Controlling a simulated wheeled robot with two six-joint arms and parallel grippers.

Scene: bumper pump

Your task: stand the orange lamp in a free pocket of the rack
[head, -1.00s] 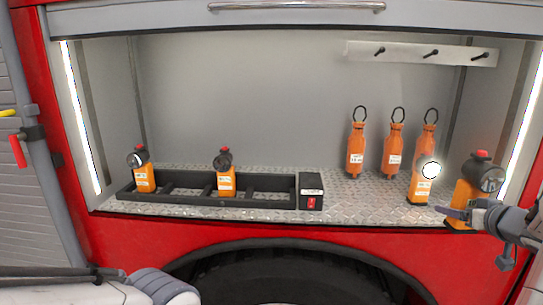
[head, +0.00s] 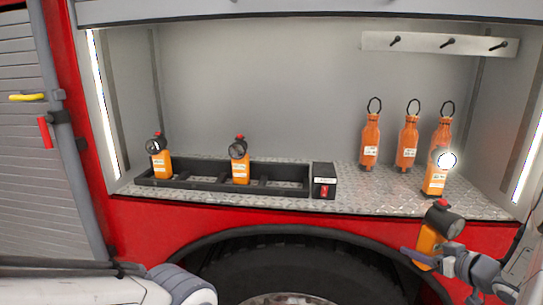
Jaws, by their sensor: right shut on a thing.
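My right gripper (head: 425,258) is shut on an orange lamp (head: 430,240) with a dark round head and a red top. It holds the lamp, slightly tilted, in front of the red edge below the shelf at the right. The black rack (head: 160,184) lies on the shelf at the left. One orange lamp (head: 162,165) stands in its leftmost pocket, and another orange lamp (head: 240,170) stands right of its middle. The pockets between these two lamps and right of the second look empty. My left gripper is not in view.
A black box (head: 324,181) with a red switch adjoins the rack's right end. A lit orange lamp (head: 434,184) stands on the shelf (head: 365,200) at the right. Orange bottles with loops (head: 370,143) stand behind it. A peg rail (head: 425,44) hangs above.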

